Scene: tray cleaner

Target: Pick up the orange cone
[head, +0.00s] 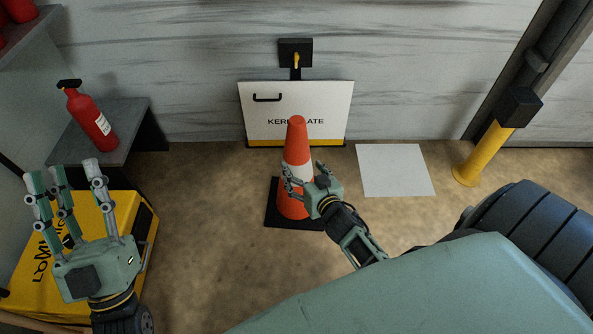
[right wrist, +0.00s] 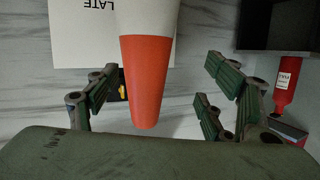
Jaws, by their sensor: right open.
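The orange cone (head: 296,143) with a white band stands upright on its black square base (head: 285,221) in the middle of the floor, before the white plate. My right gripper (head: 304,175) is open at the cone's right front side, at about the height of the white band, hiding part of it. In the right wrist view the cone (right wrist: 146,80) appears inverted between the spread fingers (right wrist: 155,95), with gaps on both sides. My left gripper (head: 64,178) is open and empty at the far left, fingers pointing up, in front of the yellow box.
The white plate (head: 325,100) with a black handle leans on the wall behind the cone. A red extinguisher (head: 92,122) stands on a grey stand (head: 127,118) at left, near a yellow box (head: 20,285). A white floor sheet (head: 395,170) and yellow post (head: 482,155) are at right.

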